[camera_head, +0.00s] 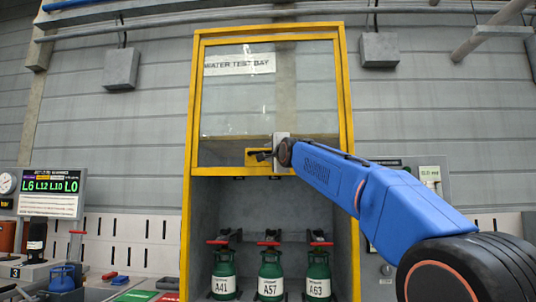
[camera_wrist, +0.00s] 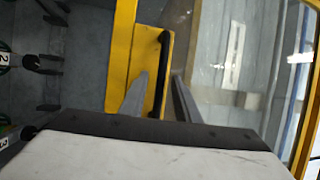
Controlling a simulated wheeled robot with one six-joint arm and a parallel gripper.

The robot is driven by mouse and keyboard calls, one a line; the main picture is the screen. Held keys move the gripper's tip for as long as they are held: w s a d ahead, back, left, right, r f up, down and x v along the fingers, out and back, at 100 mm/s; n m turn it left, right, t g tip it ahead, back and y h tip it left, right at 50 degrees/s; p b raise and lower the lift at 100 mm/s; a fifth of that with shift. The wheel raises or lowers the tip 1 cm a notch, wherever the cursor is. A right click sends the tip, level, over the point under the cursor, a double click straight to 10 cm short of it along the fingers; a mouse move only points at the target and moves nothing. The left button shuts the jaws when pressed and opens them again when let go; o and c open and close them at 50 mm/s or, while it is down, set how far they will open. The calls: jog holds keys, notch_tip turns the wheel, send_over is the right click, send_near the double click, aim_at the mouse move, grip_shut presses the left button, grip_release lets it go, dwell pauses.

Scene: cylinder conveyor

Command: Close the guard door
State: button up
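The guard door (camera_head: 225,107) is a clear pane in the upper half of a yellow frame. Its lower edge stands above an open bay. A yellow plate with a black bar handle (camera_head: 260,155) is at the door's bottom edge; in the wrist view the handle (camera_wrist: 163,48) shows up close. My gripper (camera_head: 268,156) is at the handle. In the wrist view my gripper's fingers (camera_wrist: 160,92) are apart, one on each side of the handle, with gaps visible. Contact with the handle cannot be made out.
Green cylinders marked A41 (camera_head: 223,272), A57 (camera_head: 270,272) and A63 (camera_head: 318,272) stand in the bay below the door. A display screen (camera_head: 50,190) and bench items are at the left. A control panel (camera_head: 420,176) is on the right, partly behind my arm.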

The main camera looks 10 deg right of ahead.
jog(key=shift+x, duration=0.9)
jog(key=shift+s, duration=0.1)
jog(key=shift+c, duration=0.5)
grip_shut()
notch_tip(320, 180, down, 55)
jog(key=shift+f, duration=0.2)
jog(key=shift+f, duration=0.1)
jog(key=shift+o, duration=0.5)
grip_release()
jog(key=shift+f, duration=0.1)
jog(key=shift+s, duration=0.1)
